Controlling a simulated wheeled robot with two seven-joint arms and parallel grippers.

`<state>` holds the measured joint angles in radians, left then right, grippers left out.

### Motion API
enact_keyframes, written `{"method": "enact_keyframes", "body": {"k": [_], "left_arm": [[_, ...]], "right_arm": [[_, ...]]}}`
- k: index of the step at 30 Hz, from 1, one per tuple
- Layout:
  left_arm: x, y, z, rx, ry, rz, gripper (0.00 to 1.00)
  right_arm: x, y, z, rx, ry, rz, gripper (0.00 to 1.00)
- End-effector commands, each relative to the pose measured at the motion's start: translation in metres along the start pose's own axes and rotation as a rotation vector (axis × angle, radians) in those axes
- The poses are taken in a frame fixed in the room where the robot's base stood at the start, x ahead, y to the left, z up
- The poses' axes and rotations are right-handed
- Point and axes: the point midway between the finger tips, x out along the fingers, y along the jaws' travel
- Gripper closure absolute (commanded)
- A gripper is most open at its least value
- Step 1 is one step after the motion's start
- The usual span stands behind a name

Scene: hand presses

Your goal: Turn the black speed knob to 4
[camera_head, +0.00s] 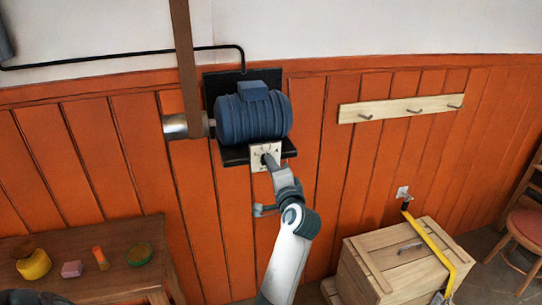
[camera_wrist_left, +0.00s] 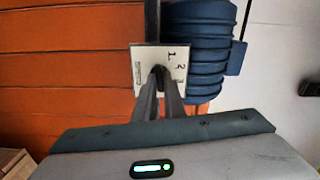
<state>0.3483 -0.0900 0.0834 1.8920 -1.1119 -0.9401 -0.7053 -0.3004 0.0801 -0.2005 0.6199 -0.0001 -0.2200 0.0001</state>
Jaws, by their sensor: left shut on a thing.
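The black speed knob (camera_wrist_left: 159,72) sits on a cream dial plate (camera_head: 260,164) below the blue motor (camera_head: 253,115) on the wall. My right gripper is in neither view.
A brown belt (camera_head: 184,60) hangs down to a metal pulley (camera_head: 185,126) left of the motor. A wooden bench (camera_head: 120,240) with small objects stands lower left. A wooden crate (camera_head: 385,270) with a yellow-handled tool stands lower right. A peg rail (camera_head: 390,109) is on the wall.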

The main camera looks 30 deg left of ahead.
Motion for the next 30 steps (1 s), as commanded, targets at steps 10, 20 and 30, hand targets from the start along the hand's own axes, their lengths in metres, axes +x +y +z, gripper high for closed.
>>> {"method": "enact_keyframes", "body": {"k": [10, 20, 30], "left_arm": [[0.001, -0.003, 0.000, 0.331, 0.001, -0.004, 1.00], [0.001, 0.000, 0.001, 0.643, 0.000, -0.006, 1.00], [0.001, 0.001, 0.001, 0.956, -0.001, -0.005, 1.00]], "right_arm": [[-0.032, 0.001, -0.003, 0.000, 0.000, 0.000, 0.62], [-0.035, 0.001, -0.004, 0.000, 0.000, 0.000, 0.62], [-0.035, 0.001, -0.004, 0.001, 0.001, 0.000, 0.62]]}}
